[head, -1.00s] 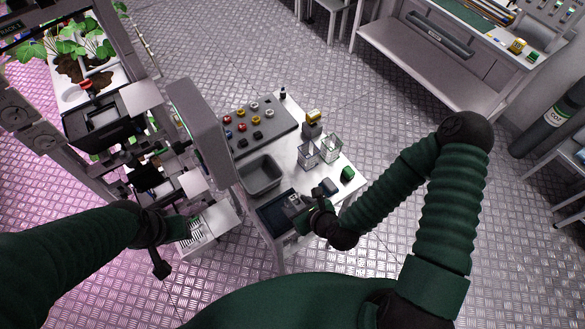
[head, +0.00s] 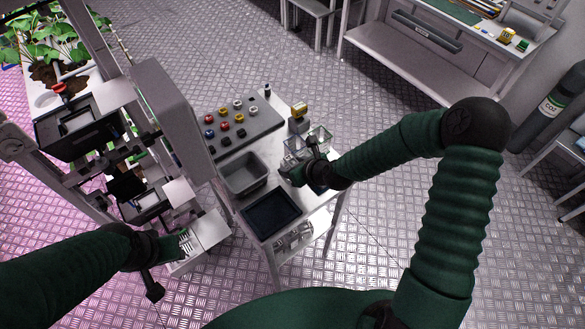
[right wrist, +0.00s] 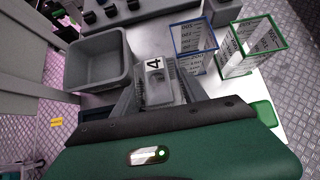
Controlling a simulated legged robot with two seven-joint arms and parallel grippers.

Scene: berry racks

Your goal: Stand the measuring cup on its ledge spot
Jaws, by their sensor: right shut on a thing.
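Two clear measuring cups with printed scales stand side by side on the white table: one with a blue rim (right wrist: 194,48) and one with a green rim (right wrist: 250,48). In the head view both cups (head: 319,138) are just beyond my right gripper (head: 295,172). In the right wrist view the right gripper (right wrist: 158,88) is shut on a grey thing marked 4, partly hidden by the fingers and hard to make out. It is on the near side of the blue-rimmed cup. My left gripper (head: 186,245) is by a white slotted box; its jaws are too small to read. I cannot make out the ledge spot.
A grey bin (head: 244,176) and a dark empty tray (head: 271,214) are left of the right gripper. A grey board (head: 225,135) with several coloured knobs lies behind the bin. A green block (right wrist: 266,112) is at the table's right. A tall rack stands left.

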